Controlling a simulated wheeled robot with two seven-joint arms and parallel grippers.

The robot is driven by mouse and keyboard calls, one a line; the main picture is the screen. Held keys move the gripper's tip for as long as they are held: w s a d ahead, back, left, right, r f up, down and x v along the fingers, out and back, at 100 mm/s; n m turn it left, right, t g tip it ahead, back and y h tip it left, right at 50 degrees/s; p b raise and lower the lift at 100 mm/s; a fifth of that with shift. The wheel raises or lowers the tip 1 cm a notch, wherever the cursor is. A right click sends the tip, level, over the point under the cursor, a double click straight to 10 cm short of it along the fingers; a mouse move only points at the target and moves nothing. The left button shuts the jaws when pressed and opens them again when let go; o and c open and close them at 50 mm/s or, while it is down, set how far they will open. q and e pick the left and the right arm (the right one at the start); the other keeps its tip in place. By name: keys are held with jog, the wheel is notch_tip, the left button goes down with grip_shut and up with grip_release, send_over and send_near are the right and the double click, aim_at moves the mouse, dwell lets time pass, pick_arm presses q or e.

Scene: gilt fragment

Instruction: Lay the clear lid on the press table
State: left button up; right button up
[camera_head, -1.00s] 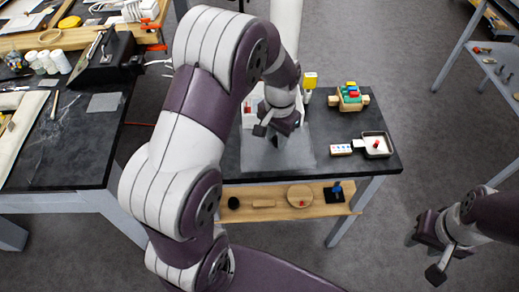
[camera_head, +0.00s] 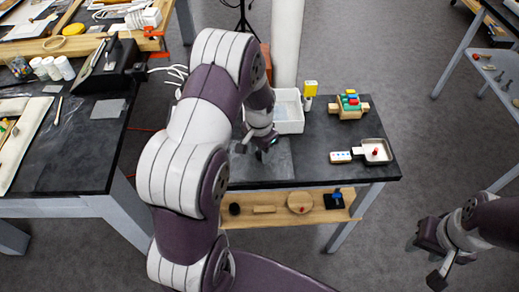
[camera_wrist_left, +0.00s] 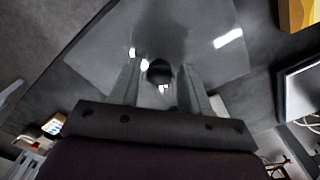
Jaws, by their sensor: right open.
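The clear lid (camera_head: 275,172) is a see-through grey sheet at the front left of the black press table (camera_head: 345,174). It looks flat on the tabletop, though a small gap underneath cannot be ruled out. In the left wrist view the lid (camera_wrist_left: 205,62) shows bright reflections and a dark round knob (camera_wrist_left: 160,71). My left gripper (camera_head: 258,149) is over the lid. Its fingers (camera_wrist_left: 160,88) stand apart on either side of the knob, with a visible gap to each. My right gripper (camera_head: 433,258) is open and empty, to the right of the table and away from it.
A white bin (camera_head: 289,122) stands behind the lid, near a yellow-topped item (camera_head: 310,91). A wooden block holder (camera_head: 348,107) and a small tray (camera_head: 376,151) are at the right. A lower shelf (camera_head: 270,209) holds small items. A cluttered bench (camera_head: 60,160) stands left.

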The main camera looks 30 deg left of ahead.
aim_at(260, 154)
pick_arm(q)
notch_tip(260, 154, up, 12)
jog(key=b, duration=0.1)
jog(key=s+d+n, duration=0.1)
jog(key=s+d, duration=0.3)
jog(key=s, duration=0.2)
jog(key=s+d+n+t, duration=0.1)
jog(key=s+d, duration=0.3)
jog(key=s, duration=0.3)
jog(key=shift+s+f, duration=0.15)
jog(key=shift+s, duration=0.05)
